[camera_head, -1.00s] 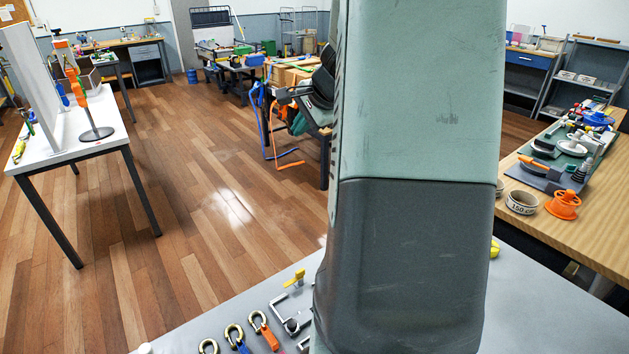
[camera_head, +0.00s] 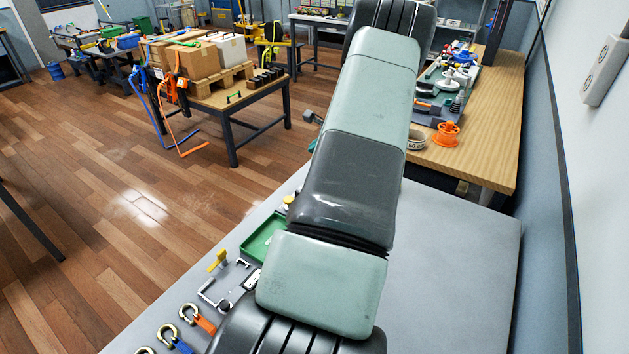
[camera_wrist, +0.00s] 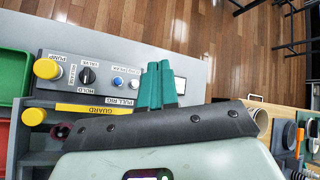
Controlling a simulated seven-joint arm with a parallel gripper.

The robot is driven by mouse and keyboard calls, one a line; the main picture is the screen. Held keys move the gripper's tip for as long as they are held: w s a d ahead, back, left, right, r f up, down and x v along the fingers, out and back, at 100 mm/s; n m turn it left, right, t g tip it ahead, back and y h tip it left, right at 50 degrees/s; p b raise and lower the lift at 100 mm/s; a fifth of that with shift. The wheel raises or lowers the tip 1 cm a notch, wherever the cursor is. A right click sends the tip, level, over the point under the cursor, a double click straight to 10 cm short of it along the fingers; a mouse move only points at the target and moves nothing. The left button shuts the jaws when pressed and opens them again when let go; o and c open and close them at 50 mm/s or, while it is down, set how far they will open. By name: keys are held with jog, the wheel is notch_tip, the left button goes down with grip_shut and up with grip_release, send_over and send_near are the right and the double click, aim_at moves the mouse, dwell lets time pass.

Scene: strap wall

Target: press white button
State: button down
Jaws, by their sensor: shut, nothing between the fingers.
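In the wrist view a grey control panel (camera_wrist: 75,60) carries a row of controls with labels printed upside down. A small white button (camera_wrist: 135,84) sits at the right end of the row, just left of the green fingers. My gripper (camera_wrist: 160,66) has its two green fingers side by side, shut and empty, beside the white button. I cannot tell their height over the panel, and no touch shows. In the head view my arm hides the gripper and the white button.
Left of the white button are a blue button (camera_wrist: 118,82), a black knob (camera_wrist: 87,75) and a yellow button (camera_wrist: 48,69). A lower yellow knob (camera_wrist: 34,116) sits by a yellow GUARD strip (camera_wrist: 95,108). A green tray (camera_wrist: 14,75) lies left. Grey tabletop (camera_head: 455,260) is clear at right.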

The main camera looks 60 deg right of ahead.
jog(key=shift+f, duration=0.1)
dwell(0.3)
jog(key=shift+f, duration=4.35)
jog(key=shift+f, duration=0.4)
jog(key=shift+f, duration=0.4)
jog(key=shift+r, duration=0.8)
jog(key=shift+r, duration=2.5)
